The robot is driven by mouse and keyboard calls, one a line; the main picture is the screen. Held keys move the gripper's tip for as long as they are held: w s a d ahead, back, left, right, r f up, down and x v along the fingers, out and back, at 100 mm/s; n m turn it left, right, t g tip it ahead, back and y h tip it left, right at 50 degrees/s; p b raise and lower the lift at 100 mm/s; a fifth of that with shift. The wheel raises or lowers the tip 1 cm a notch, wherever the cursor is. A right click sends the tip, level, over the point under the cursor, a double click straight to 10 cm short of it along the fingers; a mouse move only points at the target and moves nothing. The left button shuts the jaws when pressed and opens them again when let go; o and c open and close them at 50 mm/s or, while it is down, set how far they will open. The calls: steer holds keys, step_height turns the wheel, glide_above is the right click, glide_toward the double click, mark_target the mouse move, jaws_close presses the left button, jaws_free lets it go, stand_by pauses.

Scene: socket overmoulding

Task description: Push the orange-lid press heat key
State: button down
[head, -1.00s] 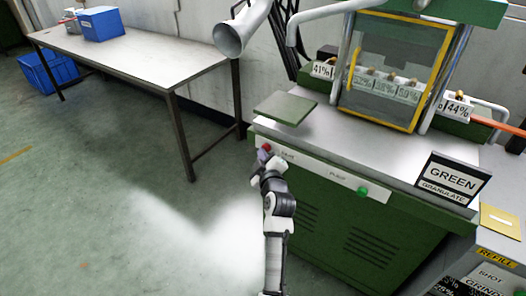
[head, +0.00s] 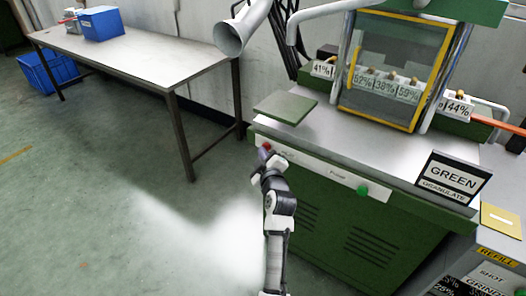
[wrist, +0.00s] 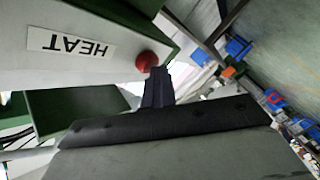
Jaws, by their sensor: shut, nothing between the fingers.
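The green press (head: 345,215) stands at the right of the head view, with a pale control strip along its front top edge. A red round key (head: 266,147) sits at the strip's left end. In the wrist view the red key (wrist: 146,61) is beside a label reading HEAT (wrist: 70,43), seen upside down. My gripper (head: 263,155) is just in front of the red key. In the wrist view my shut, dark fingers (wrist: 158,75) overlap or border the key's lower right edge. I cannot tell whether they touch it. No orange lid is clear.
A green key (head: 362,190) is further right on the strip. A green plate (head: 285,108) juts out above the red key. A yellow-framed guard (head: 392,75) and a GREEN granulate sign (head: 453,180) stand on the press. A table (head: 150,55) is at left; the floor between is clear.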

steer(key=shift+w+d+r, duration=0.15)
steer(key=shift+w+d, duration=0.1)
steer(key=shift+d, duration=0.3)
steer(key=shift+s+b, duration=0.1)
steer(key=shift+b, duration=0.4)
steer(key=shift+d, duration=0.1)
steer(key=s+a, duration=0.4)
steer(key=s, duration=0.1)
steer(key=shift+f+p, duration=0.25)
steer(key=shift+p, duration=0.15)
steer(key=shift+a, duration=0.1)
